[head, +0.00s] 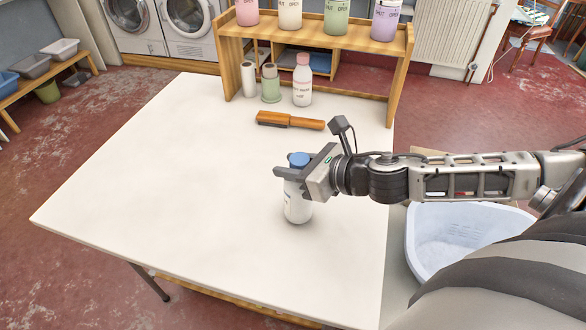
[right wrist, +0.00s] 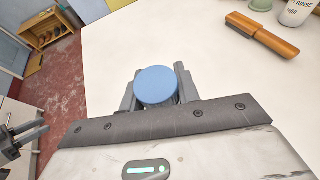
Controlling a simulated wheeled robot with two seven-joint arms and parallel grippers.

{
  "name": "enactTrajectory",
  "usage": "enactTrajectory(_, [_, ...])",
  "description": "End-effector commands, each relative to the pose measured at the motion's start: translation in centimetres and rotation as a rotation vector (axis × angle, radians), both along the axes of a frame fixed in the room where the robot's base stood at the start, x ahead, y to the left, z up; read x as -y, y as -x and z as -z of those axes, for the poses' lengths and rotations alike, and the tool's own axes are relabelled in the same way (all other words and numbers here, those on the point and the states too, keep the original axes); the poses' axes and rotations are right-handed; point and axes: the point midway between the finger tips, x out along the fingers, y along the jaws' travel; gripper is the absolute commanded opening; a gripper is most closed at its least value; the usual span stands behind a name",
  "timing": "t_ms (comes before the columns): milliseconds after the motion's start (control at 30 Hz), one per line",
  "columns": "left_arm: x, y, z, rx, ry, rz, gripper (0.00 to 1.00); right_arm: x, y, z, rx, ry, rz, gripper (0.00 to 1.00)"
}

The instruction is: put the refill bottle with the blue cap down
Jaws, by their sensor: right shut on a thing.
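The refill bottle with the blue cap (head: 298,208) is white and upright at the middle right of the white table (head: 150,170). My right gripper (head: 290,173) is shut on it just below the cap. In the right wrist view the blue cap (right wrist: 156,86) shows from above between the two fingers (right wrist: 157,92). The bottle's base looks at or very near the tabletop; I cannot tell whether it touches. My left gripper is not in the head view; a dark gripper (right wrist: 22,138) shows at the left edge of the right wrist view, its fingers apart.
A brush with an orange handle (head: 290,121) lies behind the bottle. A pale basket (head: 450,240) is at right. The table's left is clear.

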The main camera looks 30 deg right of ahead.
Motion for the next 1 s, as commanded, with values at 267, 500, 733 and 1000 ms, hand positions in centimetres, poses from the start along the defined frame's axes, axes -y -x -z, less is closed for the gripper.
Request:
enactTrajectory(267, [0.02,-0.02,0.0,0.001,0.003,0.0,0.36,0.03,-0.03,1.03,0.004,0.001,-0.001,0.0])
enactTrajectory(500, [0.04,-0.04,0.12,0.002,0.004,-0.001,0.36,0.04,-0.01,1.39,0.003,0.001,-0.001,0.37])
enactTrajectory(733, [0.04,-0.04,0.05,0.003,0.004,0.0,0.36,0.04,0.0,1.33,0.003,0.001,-0.001,0.53])
enactTrajectory(1000, [0.04,-0.03,-0.06,0.002,0.003,-0.001,0.36,0.28,0.44,1.05,-0.001,0.002,0.001,0.53])
